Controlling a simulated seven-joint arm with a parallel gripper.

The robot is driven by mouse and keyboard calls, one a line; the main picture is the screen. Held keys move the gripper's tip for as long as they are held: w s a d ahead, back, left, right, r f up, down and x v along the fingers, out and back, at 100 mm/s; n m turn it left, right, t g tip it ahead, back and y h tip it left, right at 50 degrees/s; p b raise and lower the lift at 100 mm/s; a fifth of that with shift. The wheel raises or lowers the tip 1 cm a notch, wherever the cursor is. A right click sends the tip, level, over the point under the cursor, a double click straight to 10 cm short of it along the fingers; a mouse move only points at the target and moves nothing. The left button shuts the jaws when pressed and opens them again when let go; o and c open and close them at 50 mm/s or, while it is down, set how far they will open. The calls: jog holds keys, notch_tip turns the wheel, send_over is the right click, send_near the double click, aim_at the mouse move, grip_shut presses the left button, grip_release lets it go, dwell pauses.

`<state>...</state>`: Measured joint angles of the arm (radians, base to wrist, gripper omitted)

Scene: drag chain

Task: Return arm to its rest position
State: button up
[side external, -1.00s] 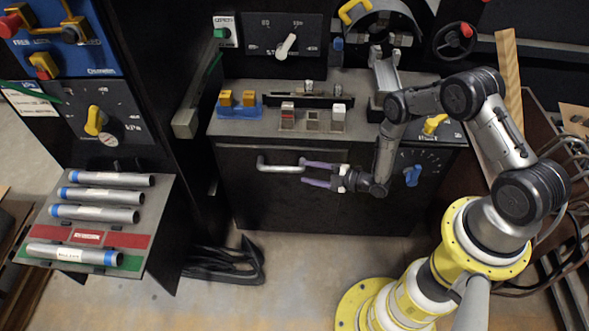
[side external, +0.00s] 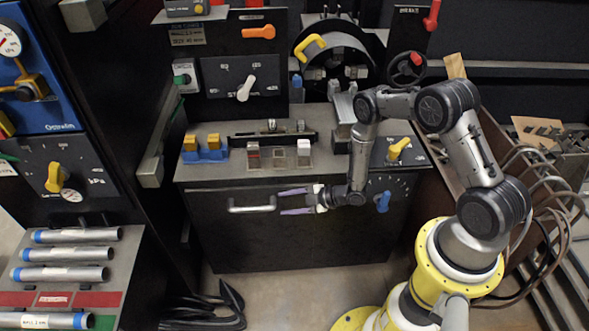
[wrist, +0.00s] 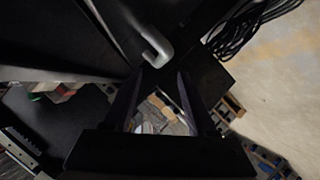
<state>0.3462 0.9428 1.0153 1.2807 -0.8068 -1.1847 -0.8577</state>
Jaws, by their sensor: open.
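My gripper (side external: 280,202) is open, with its two purple fingers pointing left at the cabinet front. Its fingertips are beside the right end of the grey bar handle (side external: 252,206), and nothing shows between them. Whether they touch the handle I cannot tell. In the wrist view, my gripper (wrist: 157,77) has its two dark fingers apart, and the bent end of the handle (wrist: 157,48) shows just beyond the tips. My arm (side external: 468,150) is bent, reaching from its yellow base at the right over to the cabinet.
The dark cabinet (side external: 290,245) carries several switches and a dial (side external: 384,200) right of my gripper. A side panel holds several grey tubes (side external: 75,235) at the left. Black cables (side external: 210,308) lie on the floor. Open floor lies in front of the cabinet.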

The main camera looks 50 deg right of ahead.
jog(key=s+d+r+m+g+h, duration=0.2)
jog(key=s+r+m+h, duration=0.15)
jog(key=r, duration=0.75)
jog(key=s+d+r+m+g+h, duration=0.15)
jog(key=r+m, duration=0.35)
jog(key=r, duration=0.6)
jog(key=s+d+r+m+g+h, duration=0.2)
jog(key=s+r+m+g+h, duration=0.15)
jog(key=r, duration=0.85)
jog(key=s+a+r+m, duration=0.1)
jog(key=s+a+r, duration=0.1)
jog(key=s, duration=0.5)
jog(key=s+a+r+y, duration=0.1)
jog(key=s+a+r, duration=0.1)
jog(key=s+r, duration=0.3)
jog(key=s+a+r+m+t+y, duration=0.1)
jog(key=s+a+r, duration=0.1)
jog(key=s, duration=0.8)
jog(key=shift+a+r+m, duration=0.3)
jog(key=shift+r, duration=0.55)
